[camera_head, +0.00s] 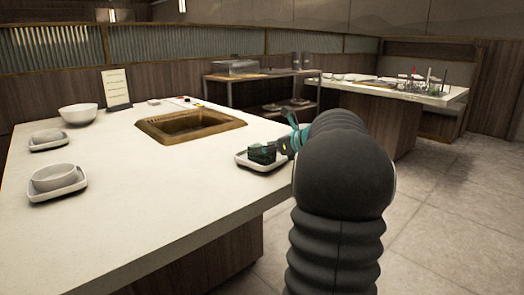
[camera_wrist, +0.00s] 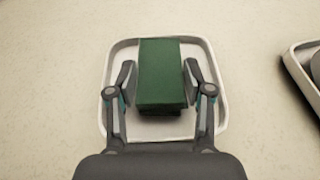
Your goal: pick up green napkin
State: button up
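The green napkin (camera_wrist: 161,75) is a dark green folded block lying on a small white square tray (camera_wrist: 202,130). In the head view the napkin (camera_head: 262,153) and its tray (camera_head: 243,163) are near the counter's right edge. My gripper (camera_wrist: 160,80) is open around the napkin, one finger on each side. A narrow gap shows at the left finger; the right finger is very close to the napkin's edge, and I cannot tell if it touches. In the head view my arm hides part of the gripper (camera_head: 290,145).
The pale counter (camera_head: 140,200) has a sunken wooden-rimmed basin (camera_head: 190,125) behind the tray. Bowls on trays (camera_head: 58,178) and a larger bowl (camera_head: 78,113) stand at left. Another tray (camera_wrist: 296,62) shows at the wrist view's right edge. The counter's middle is clear.

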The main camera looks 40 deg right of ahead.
jog(key=shift+r, duration=0.1)
jog(key=shift+r, duration=0.55)
jog(key=r, duration=0.2)
jog(key=d+r+p, duration=0.1)
jog(key=r, duration=0.1)
jog(key=shift+d, duration=0.2)
jog(key=d+r+p, duration=0.2)
jog(key=d+r, duration=0.3)
jog(key=d, duration=0.5)
jog(key=shift+s+d+r, duration=0.15)
jog(key=shift+s+r, duration=0.2)
